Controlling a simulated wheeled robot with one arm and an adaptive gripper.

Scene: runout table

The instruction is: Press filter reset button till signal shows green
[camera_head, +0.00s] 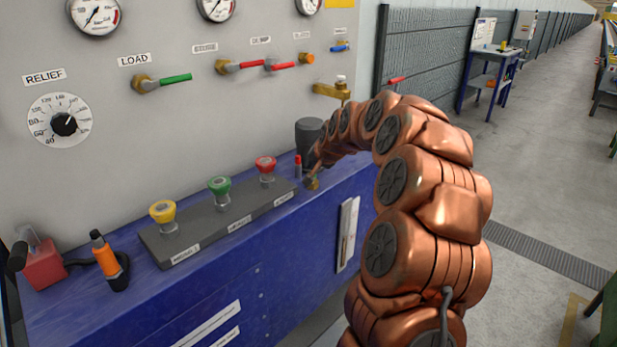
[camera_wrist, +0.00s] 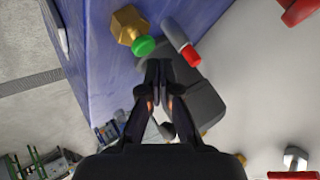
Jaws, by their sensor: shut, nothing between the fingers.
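In the wrist view a brass hexagonal fitting (camera_wrist: 127,22) ends in a round green cap (camera_wrist: 143,46), which may be the signal. A grey cylinder with a red end (camera_wrist: 181,42) lies beside it. My gripper (camera_wrist: 160,68) is shut and empty, its tips just below the green cap in the picture; I cannot tell whether they touch anything. A dark canister (camera_wrist: 203,103) is partly hidden behind the fingers. In the head view the brass fitting (camera_head: 312,183), red-ended cylinder (camera_head: 298,167) and dark canister (camera_head: 308,133) sit at the bench's right end; my gripper is hidden there.
A grey box (camera_head: 205,238) on the blue bench (camera_head: 300,250) carries yellow (camera_head: 162,212), green (camera_head: 220,187) and red (camera_head: 266,166) buttons. Valves and gauges line the panel. Open floor lies right.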

